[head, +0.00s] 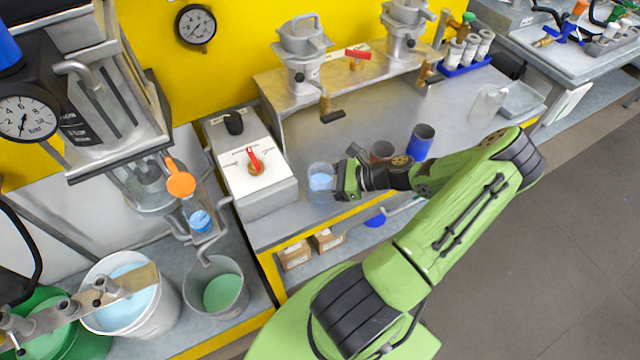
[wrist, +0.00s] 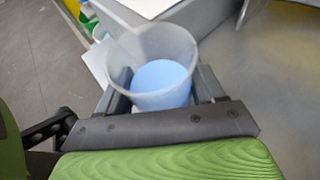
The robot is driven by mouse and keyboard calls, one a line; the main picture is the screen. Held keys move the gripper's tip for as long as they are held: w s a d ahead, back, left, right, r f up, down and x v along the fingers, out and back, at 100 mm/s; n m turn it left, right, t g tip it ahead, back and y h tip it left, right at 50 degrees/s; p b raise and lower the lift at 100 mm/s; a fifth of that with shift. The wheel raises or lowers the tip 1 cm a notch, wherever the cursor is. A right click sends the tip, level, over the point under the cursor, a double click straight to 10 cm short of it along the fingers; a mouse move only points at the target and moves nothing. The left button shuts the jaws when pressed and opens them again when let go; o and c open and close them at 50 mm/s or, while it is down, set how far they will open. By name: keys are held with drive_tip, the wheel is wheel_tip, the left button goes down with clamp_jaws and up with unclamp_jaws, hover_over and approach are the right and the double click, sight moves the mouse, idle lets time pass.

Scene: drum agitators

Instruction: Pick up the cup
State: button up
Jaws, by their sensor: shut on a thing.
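A translucent cup (head: 321,182) with light blue contents is at the front edge of the grey bench, just right of the control box. In the wrist view the cup (wrist: 153,62) is between the two fingers, its open rim facing the camera. My gripper (head: 338,181) reaches it from the right and is shut on its sides. In the wrist view my gripper (wrist: 160,92) hides the cup's lower part. I cannot tell whether the cup's base touches the bench.
A control box (head: 262,176) with a red switch stands left of the cup. A brown-red cup (head: 382,151) and a blue cup (head: 420,141) stand behind my wrist. Metal hoppers (head: 303,55) stand at the back. Buckets (head: 216,286) are at lower left. The bench middle (head: 365,110) is clear.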

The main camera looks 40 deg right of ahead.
wheel_tip(320, 180, up, 9)
drive_tip(key=p, duration=0.2)
drive_tip(key=shift+p, duration=0.35)
